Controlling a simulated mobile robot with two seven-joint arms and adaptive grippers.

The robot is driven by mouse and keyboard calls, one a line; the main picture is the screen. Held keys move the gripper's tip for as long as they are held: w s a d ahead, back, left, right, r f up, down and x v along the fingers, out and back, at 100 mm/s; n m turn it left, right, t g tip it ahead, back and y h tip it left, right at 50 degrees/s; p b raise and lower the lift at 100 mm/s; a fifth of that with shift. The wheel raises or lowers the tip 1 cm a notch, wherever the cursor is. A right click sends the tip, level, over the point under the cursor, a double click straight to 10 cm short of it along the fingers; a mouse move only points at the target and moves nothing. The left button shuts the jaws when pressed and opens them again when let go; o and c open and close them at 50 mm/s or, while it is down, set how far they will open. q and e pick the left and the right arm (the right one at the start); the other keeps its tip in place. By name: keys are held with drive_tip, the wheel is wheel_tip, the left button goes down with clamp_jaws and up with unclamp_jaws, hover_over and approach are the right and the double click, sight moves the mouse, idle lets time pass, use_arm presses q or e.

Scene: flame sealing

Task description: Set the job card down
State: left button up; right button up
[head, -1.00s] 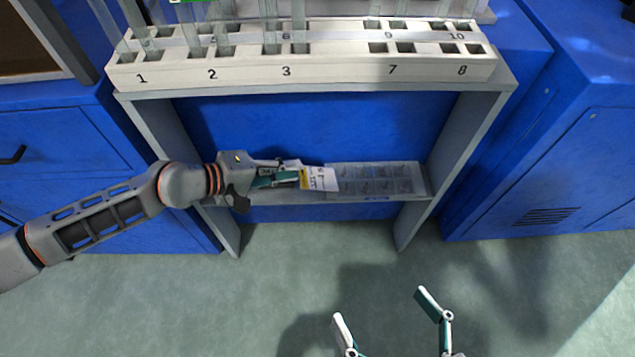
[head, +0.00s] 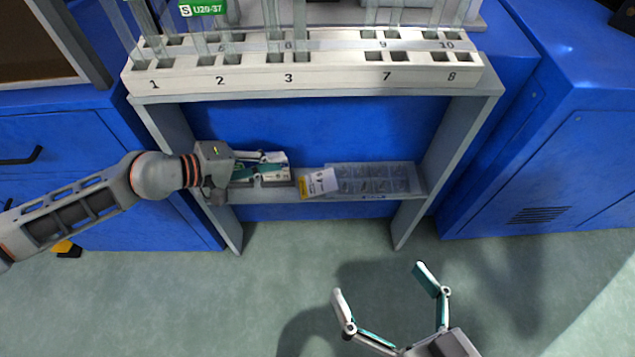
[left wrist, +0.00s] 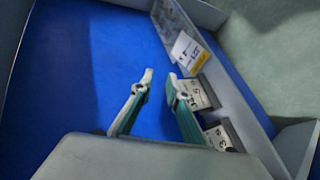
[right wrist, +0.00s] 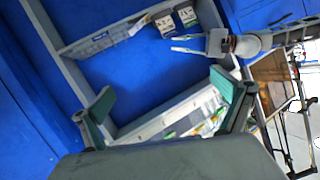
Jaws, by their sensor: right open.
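The job card (head: 318,182), white with a yellow end, rests on the low shelf (head: 285,196), overlapping the left end of a clear compartment tray (head: 400,178). In the left wrist view the card (left wrist: 190,52) lies just beyond the fingertips, with a small gap. My left gripper (head: 285,163) is left of the card over the shelf. Its fingers (left wrist: 160,78) are parted with nothing between them. My right gripper (head: 381,280) is open and empty, low in front of the shelf; its spread fingers show in the right wrist view (right wrist: 160,96).
Small labelled boxes (left wrist: 222,137) stand on the shelf beside my left fingers. Above, a white numbered rack (head: 330,75) holds clear tubes. Grey side panels (head: 455,150) bound the shelf. Blue cabinets (head: 560,150) stand at the sides; the floor in front is clear.

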use_arm(q)
drive_tip(key=r, duration=0.2)
drive_tip(key=a+r, duration=0.1)
drive_tip(key=shift+s+p, duration=0.35)
drive_tip(key=shift+p, duration=0.05)
use_arm(e)
drive_tip(key=shift+w+r, duration=0.25)
drive_tip(key=shift+r, duration=0.4)
drive_tip(key=shift+w+r, duration=0.2)
drive_tip(key=shift+r, duration=0.4)
